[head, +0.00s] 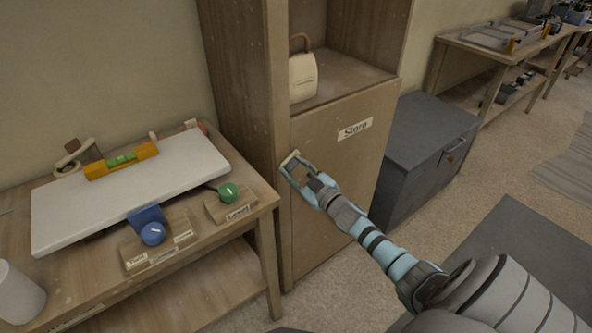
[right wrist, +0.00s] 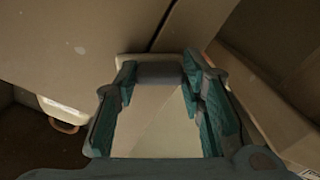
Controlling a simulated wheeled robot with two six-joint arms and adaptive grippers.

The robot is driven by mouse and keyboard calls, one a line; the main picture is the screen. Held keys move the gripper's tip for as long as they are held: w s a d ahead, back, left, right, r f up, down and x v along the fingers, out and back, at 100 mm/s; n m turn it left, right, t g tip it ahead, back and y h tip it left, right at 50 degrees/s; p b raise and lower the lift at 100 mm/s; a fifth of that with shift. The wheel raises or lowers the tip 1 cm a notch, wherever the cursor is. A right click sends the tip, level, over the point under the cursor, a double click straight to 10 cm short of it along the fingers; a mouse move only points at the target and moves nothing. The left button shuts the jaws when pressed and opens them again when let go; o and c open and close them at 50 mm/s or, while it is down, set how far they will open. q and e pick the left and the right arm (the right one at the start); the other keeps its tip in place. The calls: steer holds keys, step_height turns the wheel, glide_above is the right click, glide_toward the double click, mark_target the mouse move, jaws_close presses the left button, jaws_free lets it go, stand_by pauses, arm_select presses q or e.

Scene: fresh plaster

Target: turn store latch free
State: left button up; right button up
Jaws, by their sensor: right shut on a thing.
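The store cupboard's door (head: 345,190) carries a label reading "Store" (head: 355,129) and looks closed. Its latch (head: 289,159) is a small pale piece at the door's left edge, by the upright post. My right gripper (head: 299,169) is at the latch, its fingers closed on it. In the right wrist view, the two teal fingers (right wrist: 160,77) stand either side of a grey bar in front of the latch's cream part (right wrist: 128,58). A dark seam runs up behind it. The latch's exact angle is hard to tell. My left gripper is not in view.
A cream handled container (head: 302,77) stands on the open shelf above the door. A wooden bench with a white board (head: 130,190), a blue knob (head: 153,233) and a green knob (head: 228,193) is at left. A dark grey cabinet (head: 415,150) stands right of the door.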

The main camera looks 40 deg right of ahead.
steer(key=n, duration=0.3)
steer(key=n+b, duration=0.1)
steer(key=n, duration=0.2)
steer(key=shift+a+r, duration=0.15)
steer(key=shift+a, duration=0.05)
steer(key=n, duration=0.2)
steer(key=n+b, duration=0.1)
steer(key=n, duration=0.3)
steer(key=shift+a+r, duration=0.1)
steer(key=shift+a, duration=0.2)
steer(key=o, duration=1.1)
steer(key=shift+o, duration=0.2)
